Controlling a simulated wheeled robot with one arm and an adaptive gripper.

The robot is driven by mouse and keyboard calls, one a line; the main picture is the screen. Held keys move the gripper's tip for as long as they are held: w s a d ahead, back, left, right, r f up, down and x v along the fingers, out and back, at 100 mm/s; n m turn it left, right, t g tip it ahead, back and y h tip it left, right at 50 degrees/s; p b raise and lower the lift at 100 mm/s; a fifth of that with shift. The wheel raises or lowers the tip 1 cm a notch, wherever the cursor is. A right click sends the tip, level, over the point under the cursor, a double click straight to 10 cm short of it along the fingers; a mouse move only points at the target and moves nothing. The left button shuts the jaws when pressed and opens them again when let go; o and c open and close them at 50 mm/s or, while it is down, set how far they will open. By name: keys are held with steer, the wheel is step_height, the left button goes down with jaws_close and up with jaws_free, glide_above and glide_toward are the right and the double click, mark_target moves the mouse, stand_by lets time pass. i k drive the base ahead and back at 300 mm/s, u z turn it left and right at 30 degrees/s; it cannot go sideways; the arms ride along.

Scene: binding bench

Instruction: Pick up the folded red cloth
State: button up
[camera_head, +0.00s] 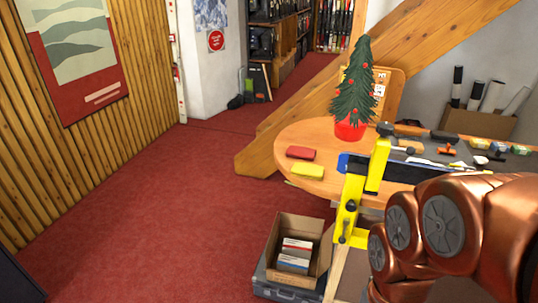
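A small folded red cloth (301,153) lies flat near the left edge of the rounded wooden table top. A folded yellow cloth (307,171) lies just in front of it, slightly to the right, with a narrow gap between them. Nothing covers the red cloth. My copper-coloured arm fills the lower right, but I cannot make out my gripper or its fingers in this view. The red cloth lies well to the left of the visible arm links, and no part of my arm touches it.
A small decorated tree in a red pot (350,130) stands behind and right of the cloths. A yellow clamp-like frame (350,205) rises at the table's front. Tools lie on the right. An open cardboard box (322,230) sits below. Red carpet at left is clear.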

mark_target(294, 151)
steer(key=z, duration=0.6)
steer(key=k, duration=0.6)
steer(key=u, duration=1.3)
steer(key=i, duration=0.95)
steer(key=u, duration=0.3)
steer(key=i, duration=1)
steer(key=z, duration=0.65)
steer(key=i, duration=0.55)
steer(key=z, duration=0.35)
